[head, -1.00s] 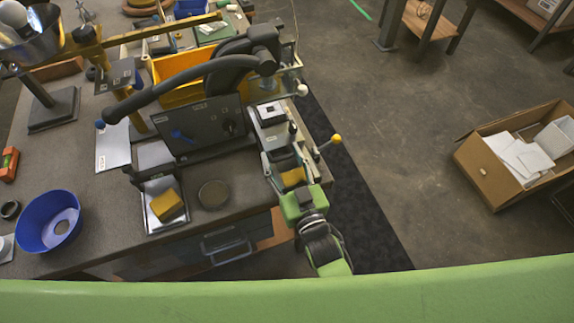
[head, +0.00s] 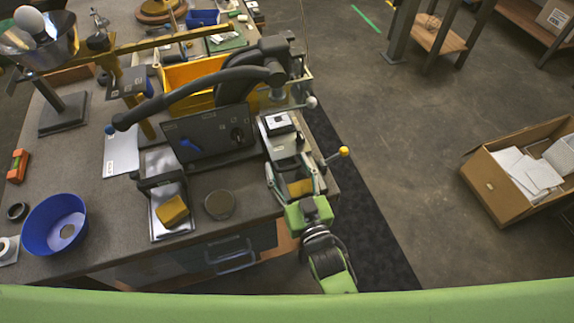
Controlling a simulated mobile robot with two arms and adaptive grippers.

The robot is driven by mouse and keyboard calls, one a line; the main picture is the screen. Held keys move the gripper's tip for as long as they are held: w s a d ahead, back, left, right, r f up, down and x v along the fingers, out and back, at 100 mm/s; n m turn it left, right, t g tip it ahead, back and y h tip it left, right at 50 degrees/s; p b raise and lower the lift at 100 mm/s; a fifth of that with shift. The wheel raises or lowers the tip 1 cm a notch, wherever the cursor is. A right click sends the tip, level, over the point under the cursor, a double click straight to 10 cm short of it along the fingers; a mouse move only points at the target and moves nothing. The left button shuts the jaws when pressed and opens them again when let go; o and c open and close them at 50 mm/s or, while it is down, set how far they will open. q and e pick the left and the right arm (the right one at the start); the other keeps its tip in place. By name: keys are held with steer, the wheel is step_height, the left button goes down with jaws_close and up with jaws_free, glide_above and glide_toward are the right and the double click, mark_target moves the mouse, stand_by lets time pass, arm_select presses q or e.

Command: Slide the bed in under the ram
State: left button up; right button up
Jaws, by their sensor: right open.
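A silver plate (head: 172,230), which looks like the bed, lies on the bench toward its front edge with a yellow block (head: 172,211) on it. Its back end meets a dark press-like machine (head: 208,137) with a long black lever arm (head: 190,96). The ram is not clearly told apart from the machine's dark parts. My right gripper (head: 288,160) is open at the bench's right edge, to the right of the machine and well apart from the plate. A small white-and-black piece (head: 280,123) shows just beyond its fingers; contact cannot be told. My left gripper is not in view.
A round dark disc (head: 219,205) lies right of the plate, between it and my right gripper. A blue bowl (head: 55,224) stands at the left, and a yellow bin (head: 192,72) stands behind the machine. A cardboard box (head: 497,187) is on the floor at the right.

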steer(key=v, duration=1.1)
steer(key=shift+s, duration=0.2)
steer(key=s+d+f+g+h, duration=0.1)
steer(key=s+d+f+g, duration=0.15)
steer(key=f, duration=0.75)
steer(key=s+d+f+g+h, duration=0.1)
steer(key=s+f+g, duration=0.2)
steer(key=f, duration=0.7)
steer(key=s+d+f+g, duration=0.2)
steer(key=s+f+g, duration=0.1)
steer(key=f, duration=0.8)
steer(key=s+d+f+g+h, duration=0.1)
steer(key=s+d+f+g, duration=0.1)
steer(key=s+d+f, duration=0.2)
steer(key=s+d+f+g+h, duration=0.1)
steer(key=s+d+f+g, duration=0.2)
steer(key=s, duration=0.8)
steer(key=s+d+f+m+g+h, duration=0.1)
steer(key=s+d+f+g, duration=0.1)
steer(key=s+d+f, duration=0.4)
step_height(320, 180, down, 4)
steer(key=shift+s+d+f+g+h, duration=0.1)
steer(key=shift+s+d+g+h, duration=0.25)
steer(key=shift+s, duration=0.6)
